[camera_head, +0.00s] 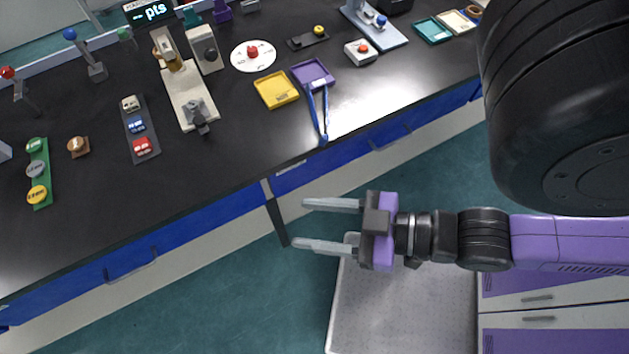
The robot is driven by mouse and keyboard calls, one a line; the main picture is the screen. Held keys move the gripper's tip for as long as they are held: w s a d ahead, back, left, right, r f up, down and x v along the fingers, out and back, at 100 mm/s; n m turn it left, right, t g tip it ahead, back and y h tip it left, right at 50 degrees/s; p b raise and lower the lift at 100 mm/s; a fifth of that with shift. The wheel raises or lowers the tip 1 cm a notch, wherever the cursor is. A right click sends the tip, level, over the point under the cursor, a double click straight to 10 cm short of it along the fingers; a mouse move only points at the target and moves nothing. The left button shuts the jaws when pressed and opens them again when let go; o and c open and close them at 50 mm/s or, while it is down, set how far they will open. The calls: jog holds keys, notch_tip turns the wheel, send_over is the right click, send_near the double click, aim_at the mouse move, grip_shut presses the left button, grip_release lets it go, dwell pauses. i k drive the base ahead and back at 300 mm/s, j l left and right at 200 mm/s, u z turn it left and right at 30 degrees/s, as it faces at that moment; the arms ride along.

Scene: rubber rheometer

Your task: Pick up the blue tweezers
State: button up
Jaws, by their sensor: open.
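The blue tweezers (324,118) lie on the black bench top near its front edge. Their two arms spread apart at the far end, by the purple tray (313,74), and meet at the near end close to the bench edge. The far tips appear to reach the tray's front rim; I cannot tell if they rest on it. My gripper (328,224) is open and empty, with two grey fingers pointing left. In the picture it is below the tweezers, in front of the bench and apart from them.
A yellow tray (276,90) sits left of the tweezers. The bench top (410,92) right of the tweezers is clear. Blue drawers (215,216) line the bench front.

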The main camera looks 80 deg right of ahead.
aim_at(324, 139)
jog(key=j+z, duration=0.2)
jog(key=z, duration=0.25)
jog(key=j+z, duration=0.2)
jog(key=z, duration=0.2)
jog(key=j+z, duration=0.2)
jog(key=z, duration=0.25)
jog(key=k+j+z, duration=0.1)
jog(key=j, duration=0.35)
jog(key=k+j+z, duration=0.1)
jog(key=j, duration=0.35)
jog(key=k+j+z, duration=0.1)
jog(key=j, duration=0.35)
jog(key=k+j+z, duration=0.1)
jog(key=j, duration=0.35)
